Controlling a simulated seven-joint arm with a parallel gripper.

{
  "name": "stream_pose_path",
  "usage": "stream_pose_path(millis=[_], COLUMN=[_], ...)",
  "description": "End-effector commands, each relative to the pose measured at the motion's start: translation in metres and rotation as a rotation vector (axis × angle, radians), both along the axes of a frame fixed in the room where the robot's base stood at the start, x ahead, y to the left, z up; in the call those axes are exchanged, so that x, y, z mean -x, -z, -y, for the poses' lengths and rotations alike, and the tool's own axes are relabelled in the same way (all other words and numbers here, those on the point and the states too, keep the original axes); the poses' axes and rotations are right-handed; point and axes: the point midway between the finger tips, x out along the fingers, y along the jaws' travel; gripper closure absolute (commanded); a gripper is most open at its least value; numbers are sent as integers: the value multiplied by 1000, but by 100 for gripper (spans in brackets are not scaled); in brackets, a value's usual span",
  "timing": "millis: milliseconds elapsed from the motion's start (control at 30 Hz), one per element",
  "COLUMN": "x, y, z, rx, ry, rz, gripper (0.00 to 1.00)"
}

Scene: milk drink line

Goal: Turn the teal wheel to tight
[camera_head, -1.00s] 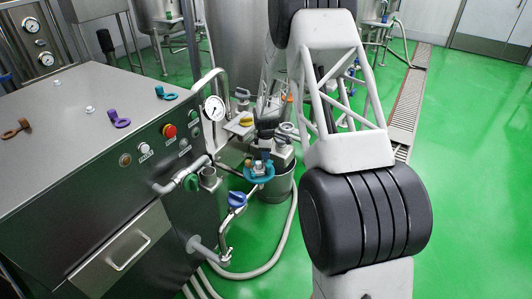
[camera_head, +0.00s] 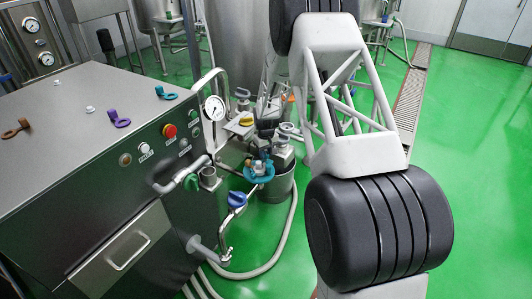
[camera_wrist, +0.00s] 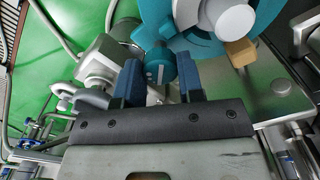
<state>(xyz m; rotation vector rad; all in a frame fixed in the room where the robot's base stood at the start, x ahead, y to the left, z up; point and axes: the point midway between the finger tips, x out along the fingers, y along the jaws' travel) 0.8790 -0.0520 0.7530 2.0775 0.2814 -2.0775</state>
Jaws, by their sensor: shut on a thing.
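The teal wheel (camera_head: 262,178) sits on the pipework beside the steel cabinet, partly hidden by my gripper and fittings. In the wrist view, the teal wheel (camera_wrist: 152,20) fills the top, with a pale round hub at its middle. A short teal lobe of its rim points down between my blue fingers. My gripper (camera_wrist: 160,75) is shut on this lobe, one finger on each side. In the head view my gripper is small and dark above the wheel, and its fingertips are hard to make out. I cannot read any tightness mark on the wheel.
A yellow knob (camera_head: 246,121) and a pressure gauge (camera_head: 214,108) stand behind. The steel cabinet (camera_head: 90,150) is on the left. Green floor (camera_head: 475,170) is free on the right.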

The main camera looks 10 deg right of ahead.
Motion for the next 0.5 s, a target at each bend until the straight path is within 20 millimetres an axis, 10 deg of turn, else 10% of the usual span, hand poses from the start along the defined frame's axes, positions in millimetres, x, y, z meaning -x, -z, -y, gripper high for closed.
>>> stream_pose_path(millis=[500], x=[0], y=[0], z=[-1], rx=[0], ry=[484], rz=[0], gripper=[89])
